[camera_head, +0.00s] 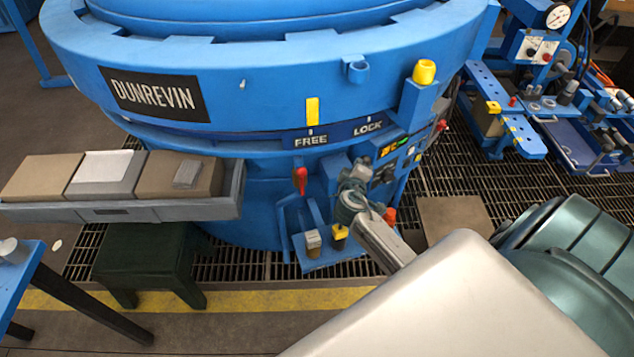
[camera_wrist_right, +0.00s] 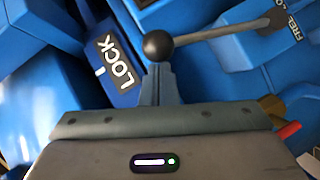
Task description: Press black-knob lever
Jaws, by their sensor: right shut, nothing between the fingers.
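In the right wrist view the black knob (camera_wrist_right: 158,45) is a round ball on the end of a grey rod (camera_wrist_right: 222,30). The rod runs right toward the FREE label, and the LOCK label (camera_wrist_right: 115,62) is just left of the knob. My right gripper (camera_wrist_right: 161,72) is shut and empty, its tips right at the knob. I cannot tell whether they touch it. In the head view my right gripper (camera_head: 356,182) is in front of the blue furnace, below the LOCK label (camera_head: 367,127). The lever is hard to make out there. My left gripper is out of view.
The blue furnace body (camera_head: 250,75) fills the centre. A red handle (camera_head: 300,180) hangs left of my right gripper. Yellow-topped (camera_head: 340,232) and grey-topped (camera_head: 313,240) pedals stand below. A tray (camera_head: 150,210) with blocks is at left, a blue workbench (camera_head: 510,120) at right.

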